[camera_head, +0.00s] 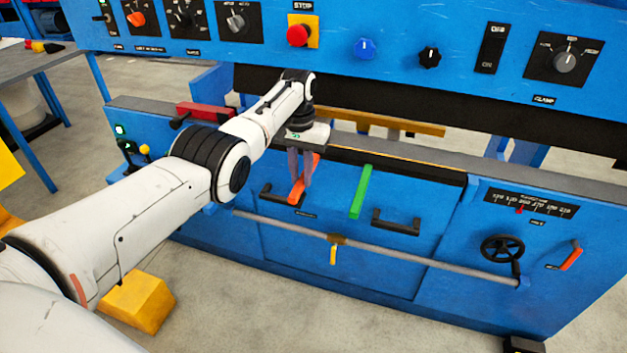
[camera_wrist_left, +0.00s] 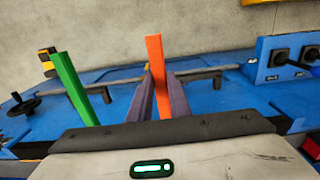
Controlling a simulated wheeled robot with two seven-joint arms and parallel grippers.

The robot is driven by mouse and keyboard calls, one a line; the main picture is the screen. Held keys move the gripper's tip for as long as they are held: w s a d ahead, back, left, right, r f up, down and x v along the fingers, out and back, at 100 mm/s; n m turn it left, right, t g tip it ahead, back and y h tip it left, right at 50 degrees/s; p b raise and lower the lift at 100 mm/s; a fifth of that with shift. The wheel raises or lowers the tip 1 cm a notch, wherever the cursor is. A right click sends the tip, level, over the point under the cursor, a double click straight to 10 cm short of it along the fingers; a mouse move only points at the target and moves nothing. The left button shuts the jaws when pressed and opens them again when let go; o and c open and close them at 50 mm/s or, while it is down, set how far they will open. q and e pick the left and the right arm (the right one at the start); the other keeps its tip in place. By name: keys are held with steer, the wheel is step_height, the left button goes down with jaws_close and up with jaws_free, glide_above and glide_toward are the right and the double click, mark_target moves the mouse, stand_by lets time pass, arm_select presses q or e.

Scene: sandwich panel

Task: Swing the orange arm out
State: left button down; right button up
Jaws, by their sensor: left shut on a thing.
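The orange arm (camera_head: 297,190) is a flat orange bar on the blue front panel, left of the green arm (camera_head: 360,192). My left gripper (camera_head: 300,172) comes down on it from above, with its fingers around the bar. In the left wrist view the orange arm (camera_wrist_left: 155,70) stands between the two grey fingers (camera_wrist_left: 160,95), which are shut on it. The green arm (camera_wrist_left: 74,88) stands to its left there, apart from the fingers. The fingers hide part of the orange arm in the head view. My right gripper is not in view.
Black handles (camera_head: 396,222) stick out of the panel near the arms. A grey rail (camera_head: 400,258) runs below them. A black handwheel (camera_head: 501,248) and an orange-gripped lever (camera_head: 571,258) are at the right. The upper control panel (camera_head: 400,20) overhangs with knobs and a red stop button (camera_head: 298,35).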

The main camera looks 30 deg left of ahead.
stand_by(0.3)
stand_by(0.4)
arm_select(q)
steer(key=c, duration=1.6)
jaws_free()
steer(key=shift+c, duration=0.2)
steer(key=shift+r, duration=0.15)
